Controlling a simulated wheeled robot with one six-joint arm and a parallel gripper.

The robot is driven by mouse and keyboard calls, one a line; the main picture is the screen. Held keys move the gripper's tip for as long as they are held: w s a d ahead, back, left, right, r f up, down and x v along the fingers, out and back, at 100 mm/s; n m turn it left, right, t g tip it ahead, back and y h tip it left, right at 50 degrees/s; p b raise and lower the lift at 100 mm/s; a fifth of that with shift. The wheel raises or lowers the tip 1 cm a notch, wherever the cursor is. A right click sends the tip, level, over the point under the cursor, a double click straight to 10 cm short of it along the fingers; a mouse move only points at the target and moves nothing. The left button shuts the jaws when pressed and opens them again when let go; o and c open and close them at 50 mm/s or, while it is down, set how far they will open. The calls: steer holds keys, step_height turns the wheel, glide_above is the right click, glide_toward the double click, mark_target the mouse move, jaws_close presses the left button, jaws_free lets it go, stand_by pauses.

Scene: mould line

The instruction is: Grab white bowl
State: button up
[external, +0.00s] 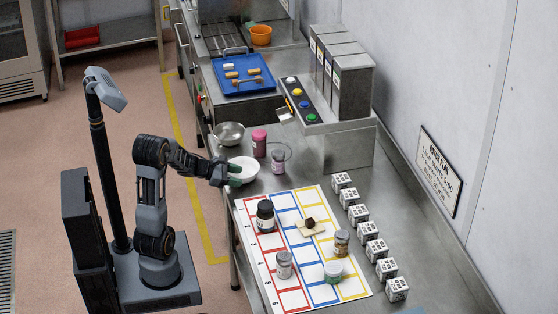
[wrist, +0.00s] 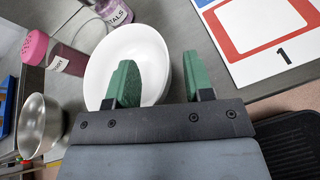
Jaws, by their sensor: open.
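My gripper (external: 230,174) is at the bowl's near side in the external view. Its two green fingertips (wrist: 160,80) are apart with nothing held between them; the right one is beside the bowl's rim. I cannot tell whether a finger touches the bowl.
A steel bowl (external: 229,134) and a pink-lidded shaker (external: 259,143) stand close by, with a clear jar (external: 278,160) beside them. A printed grid sheet (external: 274,241) with several jars lies to the right. White marked cubes (external: 359,214) line the wall side.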

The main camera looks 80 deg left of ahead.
jaws_close()
stand_by(0.4)
steer(key=shift+r, duration=0.1)
